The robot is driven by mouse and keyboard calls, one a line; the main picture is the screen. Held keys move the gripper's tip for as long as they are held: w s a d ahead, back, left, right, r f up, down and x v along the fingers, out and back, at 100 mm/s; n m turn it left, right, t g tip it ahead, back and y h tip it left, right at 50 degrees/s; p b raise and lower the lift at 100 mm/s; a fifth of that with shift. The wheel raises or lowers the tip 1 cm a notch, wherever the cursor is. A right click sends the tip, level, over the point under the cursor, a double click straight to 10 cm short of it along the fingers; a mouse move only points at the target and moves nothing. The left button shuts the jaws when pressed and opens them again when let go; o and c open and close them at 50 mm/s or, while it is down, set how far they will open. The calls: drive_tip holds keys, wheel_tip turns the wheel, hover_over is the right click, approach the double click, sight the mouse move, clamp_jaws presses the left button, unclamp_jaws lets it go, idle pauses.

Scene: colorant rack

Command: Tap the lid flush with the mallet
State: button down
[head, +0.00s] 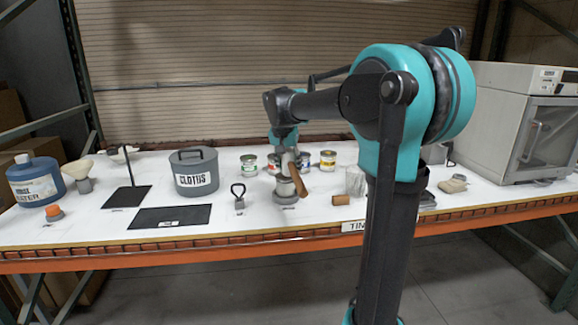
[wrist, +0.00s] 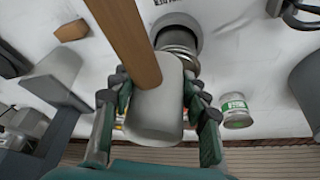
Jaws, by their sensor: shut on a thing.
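My gripper (head: 286,146) is shut on a mallet, which has a pale grey cylindrical head and a brown wooden handle (head: 297,180). In the wrist view my gripper (wrist: 158,100) has its fingers on both sides of the mallet head (wrist: 155,112), and the handle (wrist: 128,40) slants up and left across the picture. A metal tin (head: 284,187) stands on a round grey base under the mallet. Its rim (wrist: 180,52) shows beside the mallet head in the wrist view. The mallet covers much of the tin's top, so I cannot tell how the lid sits or whether the head touches it.
Several small cans, including a green-labelled one (head: 248,164), stand behind the tin. A grey CLOTHS bucket (head: 196,180) and a looped tool (head: 238,194) are to the left. A brown block (head: 341,199) and an off-white cylinder (head: 355,181) are to the right. A white oven (head: 500,120) bounds the far right.

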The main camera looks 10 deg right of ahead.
wheel_tip(320, 180, down, 2)
drive_tip(key=shift+f, duration=0.25)
drive_tip(key=shift+r, duration=2.55)
drive_tip(key=shift+r, duration=0.1)
